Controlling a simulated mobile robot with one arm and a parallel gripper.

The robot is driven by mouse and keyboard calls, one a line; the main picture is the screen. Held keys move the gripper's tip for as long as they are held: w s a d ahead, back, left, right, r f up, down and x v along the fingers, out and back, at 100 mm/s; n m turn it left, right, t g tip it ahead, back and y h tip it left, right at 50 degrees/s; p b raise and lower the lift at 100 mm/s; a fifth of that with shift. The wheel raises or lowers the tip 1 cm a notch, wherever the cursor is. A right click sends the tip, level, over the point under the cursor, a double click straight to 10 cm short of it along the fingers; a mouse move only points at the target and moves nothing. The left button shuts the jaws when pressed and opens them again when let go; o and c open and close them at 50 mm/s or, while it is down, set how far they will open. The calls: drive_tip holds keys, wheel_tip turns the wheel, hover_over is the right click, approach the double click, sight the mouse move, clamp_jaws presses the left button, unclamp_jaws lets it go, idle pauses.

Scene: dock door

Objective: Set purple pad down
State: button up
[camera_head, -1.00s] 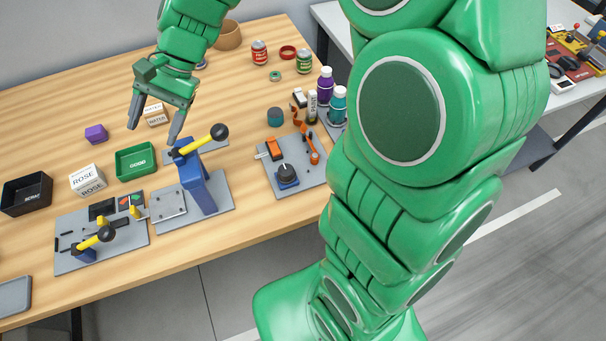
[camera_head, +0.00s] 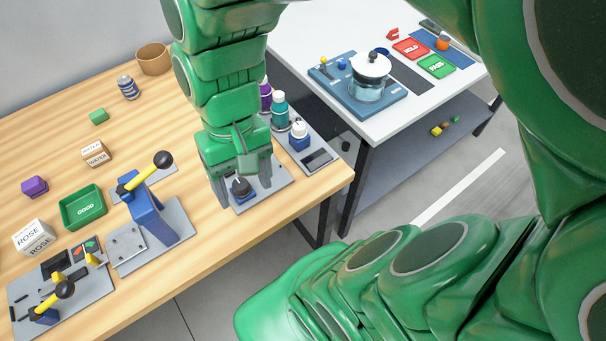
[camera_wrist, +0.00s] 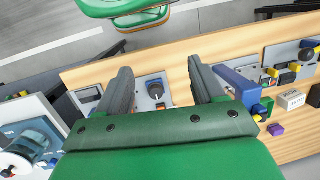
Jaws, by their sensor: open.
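The purple pad (camera_head: 34,187), a small faceted block, lies on the wooden table at the left, behind the white ROSE box. It also shows at the right of the wrist view (camera_wrist: 276,130). My gripper (camera_head: 242,192) is open and empty, pointing down far to the right of the pad. In the wrist view my gripper (camera_wrist: 158,78) has its two fingers apart, with a black knob (camera_wrist: 155,89) on a grey plate showing between them. Whether the fingers touch the plate cannot be told.
A green GOOD tray (camera_head: 84,207), a ROSE box (camera_head: 35,237), a WATER box (camera_head: 96,153) and a blue lever press (camera_head: 150,220) stand on the table (camera_head: 200,270). Bottles (camera_head: 280,110) stand right of my gripper. A white table (camera_head: 300,30) is beyond a gap.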

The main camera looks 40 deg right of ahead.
drive_tip(key=s+d+h, duration=0.1)
drive_tip(key=s+d, duration=0.3)
drive_tip(key=shift+d, duration=0.3)
drive_tip(key=shift+o, duration=0.4)
idle(0.6)
drive_tip(key=shift+o, duration=1.3)
drive_tip(key=shift+w, duration=0.15)
drive_tip(key=shift+o, duration=1.3)
drive_tip(key=w+r, duration=0.2)
drive_tip(key=w, duration=0.4)
drive_tip(key=w+r+t, duration=0.1)
drive_tip(key=w+r, duration=0.1)
drive_tip(key=w, duration=0.5)
drive_tip(key=shift+a+r+t+h, duration=0.25)
drive_tip(key=shift+a+t+h, duration=0.05)
drive_tip(key=shift+h, duration=0.1)
drive_tip(key=w+a+r+t, duration=0.2)
drive_tip(key=w+a, duration=0.3)
drive_tip(key=w, duration=0.9)
drive_tip(key=w+a+r+t, duration=0.15)
drive_tip(key=w+a, duration=0.25)
drive_tip(key=w, duration=1.1)
drive_tip(key=w+a+r+t, duration=0.2)
drive_tip(key=w+a, duration=0.3)
drive_tip(key=w, duration=0.9)
drive_tip(key=x, duration=1)
drive_tip(key=shift+g, duration=0.25)
